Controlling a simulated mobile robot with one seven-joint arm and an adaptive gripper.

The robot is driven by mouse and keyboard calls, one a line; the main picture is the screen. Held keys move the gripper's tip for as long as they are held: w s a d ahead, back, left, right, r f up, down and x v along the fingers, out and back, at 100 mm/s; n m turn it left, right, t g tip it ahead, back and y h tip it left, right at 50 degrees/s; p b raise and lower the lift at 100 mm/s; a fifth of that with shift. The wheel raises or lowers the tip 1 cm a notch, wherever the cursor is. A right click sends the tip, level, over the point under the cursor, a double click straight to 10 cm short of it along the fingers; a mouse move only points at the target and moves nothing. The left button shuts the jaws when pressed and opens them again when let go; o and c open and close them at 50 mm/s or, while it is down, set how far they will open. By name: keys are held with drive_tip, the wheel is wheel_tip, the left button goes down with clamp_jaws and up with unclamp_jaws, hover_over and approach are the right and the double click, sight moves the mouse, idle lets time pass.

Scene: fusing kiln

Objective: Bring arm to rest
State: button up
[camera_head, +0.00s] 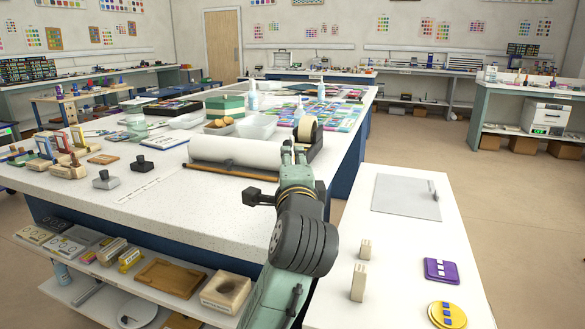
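My arm reaches up from the bottom centre of the head view, over the gap between the large white worktable (130,237) and the smaller white table (385,255). My gripper (288,150) is at its far end, pointing away from the camera, close to the right end of the paper roll (235,151) and the tape dispenser (308,135). I see nothing held in it. The fingertips are small here, and I cannot tell whether they are open or shut, or whether they touch anything.
The small table holds a grey sheet (405,197), two pale blocks (358,283), a purple tile (441,270) and a yellow disc (446,316). A wooden rod (230,172) lies before the roll. A kiln (546,117) stands at the right. The floor (520,200) is clear.

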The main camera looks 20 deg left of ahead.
drive_tip(key=shift+s+d, duration=0.15)
drive_tip(key=shift+s, duration=0.15)
